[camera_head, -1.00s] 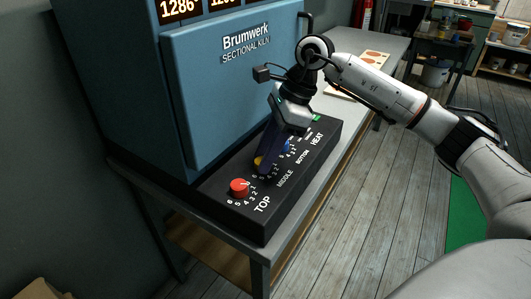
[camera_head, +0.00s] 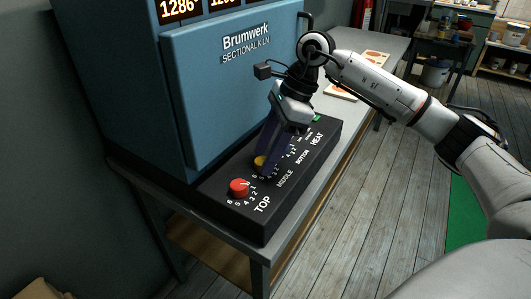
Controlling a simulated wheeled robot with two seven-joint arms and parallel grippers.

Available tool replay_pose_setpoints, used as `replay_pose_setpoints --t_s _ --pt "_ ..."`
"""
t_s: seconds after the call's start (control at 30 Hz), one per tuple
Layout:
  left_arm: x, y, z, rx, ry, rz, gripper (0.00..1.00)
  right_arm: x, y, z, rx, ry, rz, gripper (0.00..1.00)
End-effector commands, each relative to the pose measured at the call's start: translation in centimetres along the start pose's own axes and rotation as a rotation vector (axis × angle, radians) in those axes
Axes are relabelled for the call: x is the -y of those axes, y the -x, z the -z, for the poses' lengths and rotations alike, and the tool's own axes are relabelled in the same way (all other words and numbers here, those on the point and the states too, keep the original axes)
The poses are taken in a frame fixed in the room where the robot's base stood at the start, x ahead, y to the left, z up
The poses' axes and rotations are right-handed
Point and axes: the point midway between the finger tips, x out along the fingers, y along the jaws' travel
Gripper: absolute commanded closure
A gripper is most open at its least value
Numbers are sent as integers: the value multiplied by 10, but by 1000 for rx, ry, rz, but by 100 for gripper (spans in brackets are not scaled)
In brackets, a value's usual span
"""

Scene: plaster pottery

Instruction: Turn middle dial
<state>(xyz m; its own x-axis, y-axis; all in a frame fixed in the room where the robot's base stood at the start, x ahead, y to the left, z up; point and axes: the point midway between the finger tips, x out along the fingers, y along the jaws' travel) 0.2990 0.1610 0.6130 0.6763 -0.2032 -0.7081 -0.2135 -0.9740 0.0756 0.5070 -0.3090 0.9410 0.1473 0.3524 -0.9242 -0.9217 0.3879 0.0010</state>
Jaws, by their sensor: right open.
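The middle dial is yellow (camera_head: 260,162) and sits on the black control panel (camera_head: 265,220) in front of the kiln, above the word MIDDLE. My right gripper (camera_head: 265,153) reaches down from the upper right, its dark fingers at the yellow dial and partly covering it. The gripper is open; I cannot tell whether the fingers touch the dial. The red top dial (camera_head: 239,187) is in plain view nearer the front. The bottom dial is hidden behind the gripper. My left gripper is not in view.
The blue kiln (camera_head: 235,95) marked Brumwerk rises right behind the panel. The floor to the right is clear.

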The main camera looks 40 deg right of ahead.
Motion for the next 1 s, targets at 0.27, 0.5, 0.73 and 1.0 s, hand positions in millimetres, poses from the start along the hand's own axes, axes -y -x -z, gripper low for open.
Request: replay_pose_setpoints --t_s 0.27,0.5,0.73,1.0 --pt "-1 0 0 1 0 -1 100 1 52 0 2 -1 6 53" --pt "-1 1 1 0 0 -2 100 1 89 0 2 -1 5 53" --pt "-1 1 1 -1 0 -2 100 0 98 0 1 -1 2 53" --pt "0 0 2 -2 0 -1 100 0 98 0 1 -1 2 53"
